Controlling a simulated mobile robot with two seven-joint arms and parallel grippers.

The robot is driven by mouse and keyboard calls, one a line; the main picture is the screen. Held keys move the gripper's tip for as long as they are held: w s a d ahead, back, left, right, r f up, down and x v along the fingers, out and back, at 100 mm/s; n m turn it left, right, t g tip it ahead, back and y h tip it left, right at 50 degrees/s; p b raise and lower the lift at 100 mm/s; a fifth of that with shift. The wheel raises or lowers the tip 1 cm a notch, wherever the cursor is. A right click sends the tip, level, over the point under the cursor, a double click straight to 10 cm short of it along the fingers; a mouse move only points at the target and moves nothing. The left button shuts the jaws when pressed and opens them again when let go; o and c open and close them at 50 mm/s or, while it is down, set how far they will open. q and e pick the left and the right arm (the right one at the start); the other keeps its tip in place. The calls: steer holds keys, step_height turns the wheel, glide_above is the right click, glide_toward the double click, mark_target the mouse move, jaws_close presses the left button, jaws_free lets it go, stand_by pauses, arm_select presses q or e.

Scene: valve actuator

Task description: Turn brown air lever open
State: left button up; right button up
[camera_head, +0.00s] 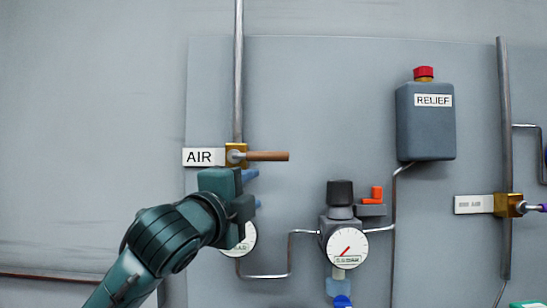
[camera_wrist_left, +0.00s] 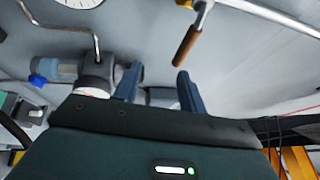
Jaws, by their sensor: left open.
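The brown air lever (camera_head: 268,156) sticks out horizontally to the right from a brass valve (camera_head: 236,155) beside the AIR label (camera_head: 203,157). The lever lies across the vertical pipe (camera_head: 239,75). My left gripper (camera_head: 256,189) is open and empty just below the lever, its blue fingers pointing right. In the left wrist view the brown lever (camera_wrist_left: 188,45) shows beyond the tip of the right-hand finger of my left gripper (camera_wrist_left: 159,72), not between the fingers. Contact is not visible. My right gripper is out of view.
A gauge (camera_head: 243,238) sits partly hidden behind my left gripper. A regulator with a gauge (camera_head: 345,247) and an orange knob (camera_head: 376,193) are to the right. The grey RELIEF box (camera_head: 425,125) and another labelled valve (camera_head: 508,205) are farther right. The panel right of the lever is clear.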

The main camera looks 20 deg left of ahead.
mark_target(268, 158)
arm_select(q)
steer(key=shift+m+t, duration=0.3)
steer(key=shift+t, duration=0.1)
steer(key=w+r+p, duration=0.1)
steer(key=w+r, duration=0.1)
steer(key=w, duration=0.1)
steer(key=w+r+p, duration=0.1)
steer(key=w+r, duration=0.1)
steer(key=w, duration=0.1)
steer(key=w+r+p, duration=0.1)
steer(key=w+r, duration=0.1)
steer(key=w, duration=0.2)
steer(key=shift+d+r, duration=0.2)
steer(key=shift+d, duration=0.2)
steer(key=shift+w+d+r, duration=0.1)
steer(key=shift+w, duration=0.75)
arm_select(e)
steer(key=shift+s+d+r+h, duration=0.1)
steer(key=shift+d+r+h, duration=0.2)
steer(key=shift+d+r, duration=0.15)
arm_select(q)
steer(key=shift+c, duration=0.5)
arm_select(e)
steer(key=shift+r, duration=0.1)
arm_select(q)
jaws_close()
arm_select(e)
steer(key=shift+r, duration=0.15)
